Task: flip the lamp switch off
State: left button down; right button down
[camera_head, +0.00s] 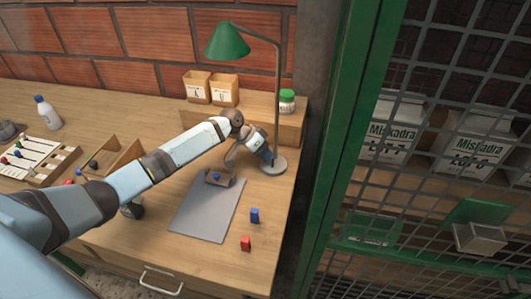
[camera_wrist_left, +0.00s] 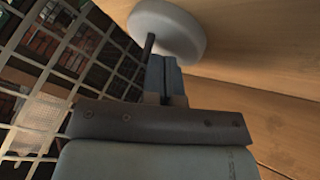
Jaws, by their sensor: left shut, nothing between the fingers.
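The lamp has a green shade (camera_head: 228,42), a thin upright pole (camera_head: 278,95) and a round grey base (camera_head: 279,168) on the right part of the desk. The lamp base also shows at the top of the left wrist view (camera_wrist_left: 168,28), with the dark pole (camera_wrist_left: 148,46) beside my fingers. My left gripper (camera_head: 268,158) is shut and empty, its tips at the pole just above the base. I cannot tell whether they touch. In the left wrist view my shut fingers (camera_wrist_left: 164,64) point toward the base. I cannot make out the switch. My right gripper is not in view.
A wooden riser (camera_head: 288,122) behind the lamp bears a green-lidded jar (camera_head: 287,104) and two labelled boxes (camera_head: 225,92). A green-framed mesh partition (camera_head: 345,130) stands to the right.

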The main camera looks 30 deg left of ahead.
pick_arm(q)
jog(key=shift+s+m+t+p, duration=0.3)
jog(key=shift+t+p, duration=0.05)
jog(key=shift+t, duration=0.25)
jog(key=shift+s+d+r+t, duration=0.1)
jog(key=shift+t, duration=0.2)
jog(key=shift+s+d+m+t+p, duration=0.1)
jog(key=shift+s+m+t+p, duration=0.25)
jog(key=shift+t, duration=0.55)
jog(key=shift+s+y, duration=0.15)
jog(key=shift+y, duration=0.15)
jog(key=shift+s, duration=0.1)
jog(key=shift+w+f+b, duration=0.35)
jog(key=shift+w+b, duration=0.05)
jog(key=shift+w, duration=0.3)
